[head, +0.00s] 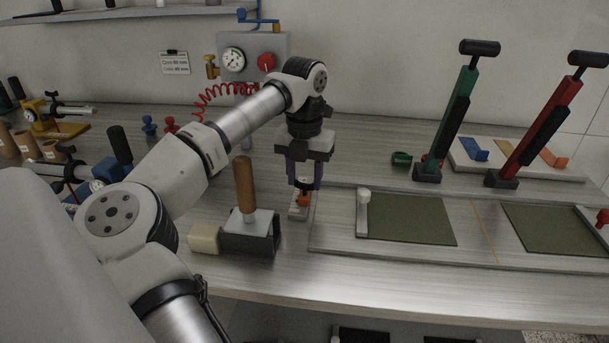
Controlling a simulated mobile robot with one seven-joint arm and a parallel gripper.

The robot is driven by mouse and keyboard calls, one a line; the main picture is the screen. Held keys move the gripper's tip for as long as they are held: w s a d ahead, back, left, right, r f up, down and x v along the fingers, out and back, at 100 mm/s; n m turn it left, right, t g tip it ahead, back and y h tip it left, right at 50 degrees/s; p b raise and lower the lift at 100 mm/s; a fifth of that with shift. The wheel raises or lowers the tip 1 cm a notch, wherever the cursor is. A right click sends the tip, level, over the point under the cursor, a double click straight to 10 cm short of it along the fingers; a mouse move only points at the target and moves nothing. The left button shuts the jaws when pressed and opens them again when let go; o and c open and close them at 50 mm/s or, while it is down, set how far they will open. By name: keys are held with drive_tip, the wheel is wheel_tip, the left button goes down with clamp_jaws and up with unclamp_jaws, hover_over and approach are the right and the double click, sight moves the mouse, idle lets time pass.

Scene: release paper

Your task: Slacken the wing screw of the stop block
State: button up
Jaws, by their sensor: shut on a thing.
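My gripper (304,183) points straight down at the middle of the bench, left of the framed plate.
A wooden-handled tool (245,186) on a dark block stands close left, beside a cream block (205,239). The framed plate (335,236) with green mats extends right. Green (457,120) and red (541,125) levers stand behind. A gauge box (252,57) hangs behind my arm.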

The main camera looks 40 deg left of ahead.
sight(305, 181)
drive_tip(key=o, duration=1)
drive_tip(key=shift+r, duration=0.15)
wheel_tip(305, 181, up, 14)
drive_tip(key=p, duration=1)
drive_tip(key=shift+f, duration=0.2)
drive_tip(key=shift+f, duration=0.1)
